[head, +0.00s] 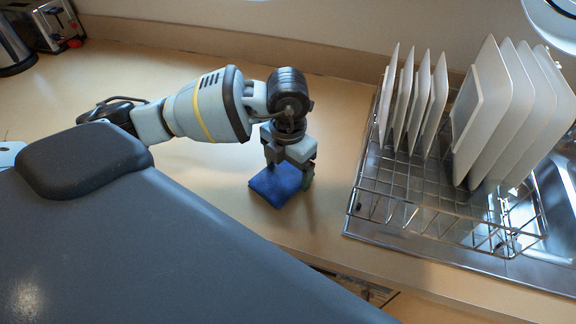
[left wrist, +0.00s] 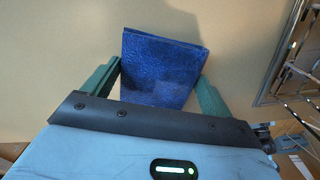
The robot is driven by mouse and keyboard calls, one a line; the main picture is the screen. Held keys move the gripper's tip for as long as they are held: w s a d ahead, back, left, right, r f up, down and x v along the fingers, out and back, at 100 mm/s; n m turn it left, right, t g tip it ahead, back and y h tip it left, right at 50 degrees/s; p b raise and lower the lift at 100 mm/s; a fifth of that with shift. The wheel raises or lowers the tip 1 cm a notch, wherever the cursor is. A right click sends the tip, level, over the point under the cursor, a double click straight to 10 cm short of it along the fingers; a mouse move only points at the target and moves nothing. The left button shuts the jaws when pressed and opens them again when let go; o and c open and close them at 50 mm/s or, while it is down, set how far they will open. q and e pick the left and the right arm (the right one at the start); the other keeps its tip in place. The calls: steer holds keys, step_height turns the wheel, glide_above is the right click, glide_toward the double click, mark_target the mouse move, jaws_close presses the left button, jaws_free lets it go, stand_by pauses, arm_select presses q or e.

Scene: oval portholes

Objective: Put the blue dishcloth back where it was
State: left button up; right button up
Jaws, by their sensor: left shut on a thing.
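The blue dishcloth (head: 272,187) is a folded square at the counter, left of the dish rack in the head view. My left gripper (head: 287,172) points down over it, and its upper part is hidden under the gripper. In the left wrist view the dishcloth (left wrist: 160,68) fills the space between the two green fingers of my left gripper (left wrist: 160,85). The gripper is shut on it. I cannot tell whether the cloth touches the counter. My right gripper is not in view.
A wire dish rack (head: 440,215) with several white plates (head: 505,110) stands to the right beside a metal sink. A toaster (head: 50,22) and a kettle (head: 12,50) are at the far left. The wooden counter (head: 170,75) is clear behind my arm.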

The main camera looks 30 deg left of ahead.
mark_target(288, 171)
arm_select(q)
steer(key=shift+f, duration=0.1)
steer(key=o, duration=0.7)
step_height(288, 171, up, 12)
steer(key=shift+r, duration=0.2)
stand_by(0.3)
